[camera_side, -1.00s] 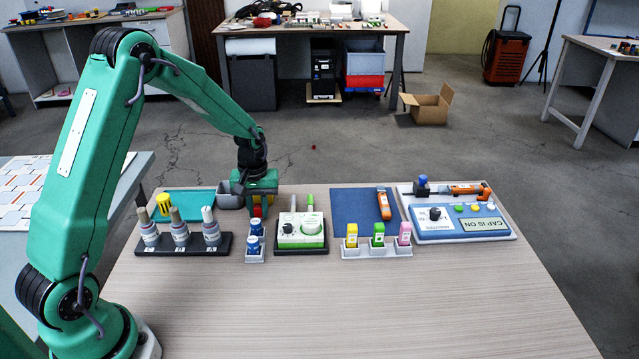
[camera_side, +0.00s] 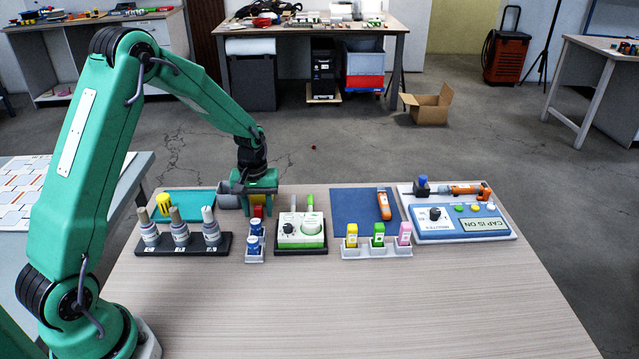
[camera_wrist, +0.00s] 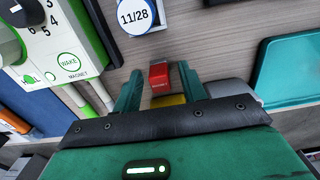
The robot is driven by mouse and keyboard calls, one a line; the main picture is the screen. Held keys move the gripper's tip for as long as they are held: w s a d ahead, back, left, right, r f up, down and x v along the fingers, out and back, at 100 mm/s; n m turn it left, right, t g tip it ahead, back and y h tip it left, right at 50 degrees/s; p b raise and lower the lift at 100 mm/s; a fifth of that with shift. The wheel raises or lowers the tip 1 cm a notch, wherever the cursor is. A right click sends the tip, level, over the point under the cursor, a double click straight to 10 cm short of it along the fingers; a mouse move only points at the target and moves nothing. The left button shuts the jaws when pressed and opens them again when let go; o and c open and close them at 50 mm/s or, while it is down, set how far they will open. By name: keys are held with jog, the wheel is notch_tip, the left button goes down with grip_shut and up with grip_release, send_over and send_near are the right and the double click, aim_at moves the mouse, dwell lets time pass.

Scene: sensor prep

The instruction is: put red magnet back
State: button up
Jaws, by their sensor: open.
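The red magnet (camera_wrist: 159,74) is a small red block with a label. In the wrist view it lies between the tips of the two green fingers of my gripper (camera_wrist: 160,84), with visible space on both sides. A yellow part (camera_wrist: 168,100) shows just behind it. My gripper is open and empty. The white and green magnet device (camera_side: 300,232) stands to the right; it also shows at the upper left of the wrist view (camera_wrist: 45,45).
The front of the table (camera_side: 370,305) is clear.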

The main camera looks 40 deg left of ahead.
aim_at(258, 208)
notch_tip(258, 208, up, 12)
dwell(0.6)
dwell(0.5)
jog(key=s+d+r+m+t, duration=0.35)
jog(key=s+d+r, duration=0.35)
jog(key=s+r, duration=0.25)
jog(key=s+d+r+m+t, duration=0.1)
jog(key=s+d+m, duration=0.1)
jog(key=s, duration=0.4)
jog(key=s+d+r+m+t, duration=0.1)
jog(key=s+d+m, duration=0.2)
jog(key=s, duration=0.3)
jog(key=shift+s, duration=0.15)
jog(key=shift+m, duration=0.25)
dwell(0.5)
